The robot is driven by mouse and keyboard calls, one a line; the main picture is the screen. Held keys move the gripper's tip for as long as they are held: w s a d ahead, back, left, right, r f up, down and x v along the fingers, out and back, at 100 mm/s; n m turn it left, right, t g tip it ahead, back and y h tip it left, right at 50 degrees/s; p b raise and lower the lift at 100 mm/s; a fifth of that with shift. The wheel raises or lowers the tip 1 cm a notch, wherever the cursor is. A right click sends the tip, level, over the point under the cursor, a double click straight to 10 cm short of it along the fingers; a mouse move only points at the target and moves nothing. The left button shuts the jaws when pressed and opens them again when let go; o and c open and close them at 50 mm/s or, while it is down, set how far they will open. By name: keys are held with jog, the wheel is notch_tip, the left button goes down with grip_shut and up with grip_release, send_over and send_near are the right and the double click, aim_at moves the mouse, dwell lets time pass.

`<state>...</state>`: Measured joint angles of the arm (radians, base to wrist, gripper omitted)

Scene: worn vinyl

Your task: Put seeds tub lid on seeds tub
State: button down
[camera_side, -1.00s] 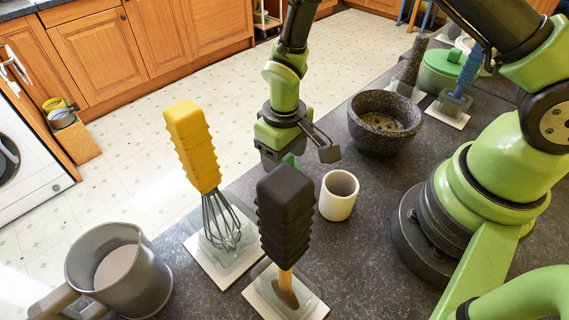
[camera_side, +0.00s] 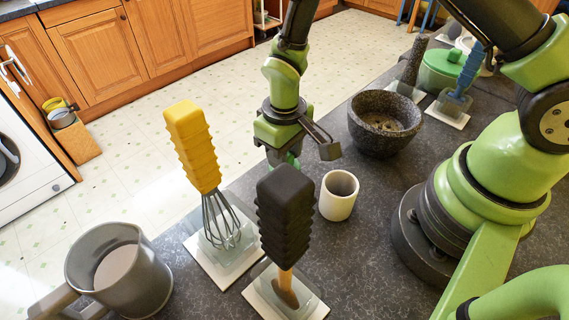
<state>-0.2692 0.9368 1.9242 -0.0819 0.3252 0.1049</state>
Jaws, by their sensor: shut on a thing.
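My gripper (camera_side: 284,160) points down behind the black-handled spatula, near the middle of the picture. It is shut on a small green piece, apparently the seeds tub lid; the black handle hides most of the jaws and what is below them. A cream, open-topped round pot (camera_side: 338,195) stands upright just right of and below my gripper, apart from it. I cannot tell whether this pot is the seeds tub, or whether the tub is hidden behind the black handle.
The black-handled spatula (camera_side: 285,215) and yellow-handled whisk (camera_side: 195,150) stand upright on stands in front. A grey jug (camera_side: 150,285) is at lower left. A stone mortar (camera_side: 383,145) stands right of my gripper. A green lidded container (camera_side: 440,75) is farther back.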

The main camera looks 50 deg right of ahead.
jog(key=shift+r, duration=0.2)
jog(key=shift+r, duration=1.65)
jog(key=shift+r, duration=3.55)
jog(key=s+f+m, duration=0.2)
jog(key=s+f, duration=0.1)
jog(key=s, duration=0.9)
jog(key=shift+d+m, duration=0.15)
jog(key=shift+m, duration=0.15)
jog(key=shift+f, duration=0.35)
jog(key=shift+f, duration=0.55)
